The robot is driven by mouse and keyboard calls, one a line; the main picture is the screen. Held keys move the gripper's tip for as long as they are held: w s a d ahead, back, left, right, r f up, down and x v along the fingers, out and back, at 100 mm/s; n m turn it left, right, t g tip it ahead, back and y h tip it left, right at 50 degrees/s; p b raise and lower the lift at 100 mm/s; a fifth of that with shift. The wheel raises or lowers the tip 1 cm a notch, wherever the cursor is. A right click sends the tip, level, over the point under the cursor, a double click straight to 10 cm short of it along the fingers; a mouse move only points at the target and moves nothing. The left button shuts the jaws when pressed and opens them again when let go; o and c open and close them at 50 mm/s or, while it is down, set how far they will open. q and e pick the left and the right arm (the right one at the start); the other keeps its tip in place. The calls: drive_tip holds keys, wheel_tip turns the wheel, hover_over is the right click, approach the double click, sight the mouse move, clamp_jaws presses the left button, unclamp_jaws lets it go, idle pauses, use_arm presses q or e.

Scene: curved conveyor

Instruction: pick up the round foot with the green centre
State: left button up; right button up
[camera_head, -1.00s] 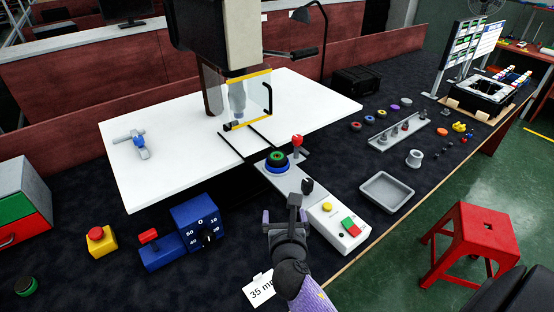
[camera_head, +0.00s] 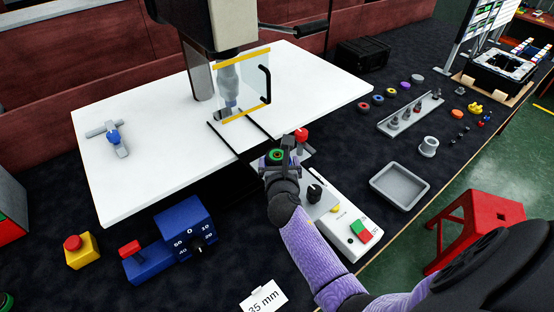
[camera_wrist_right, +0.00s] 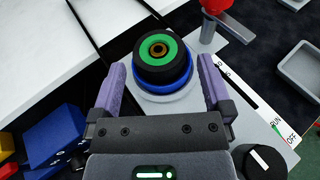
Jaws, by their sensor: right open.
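The round foot with the green centre (camera_head: 276,155) is a black disc with a green ring and a brownish middle. In the right wrist view the foot (camera_wrist_right: 160,49) rests on a blue round base (camera_wrist_right: 163,84) on the light grey control panel. My right gripper (camera_head: 278,163) is over it in the head view and hides part of it. In the right wrist view its purple fingers (camera_wrist_right: 161,68) are open, one on each side of the foot and base, with visible gaps. The foot is not gripped. My left gripper is not in view.
A red-knobbed lever (camera_head: 301,136) stands just beyond the foot. A black knob (camera_head: 315,193) and green-red switch (camera_head: 361,232) are on the panel. The machine's clear guard (camera_head: 243,88) hangs behind, over the white table (camera_head: 330,80). A grey tray (camera_head: 399,186) lies right.

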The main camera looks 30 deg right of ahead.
sight(277, 155)
drive_tip(key=b+x, duration=0.1)
drive_tip(key=x, duration=0.2)
drive_tip(key=shift+w+f, duration=0.1)
drive_tip(key=shift+w, duration=0.15)
drive_tip(key=c, duration=1)
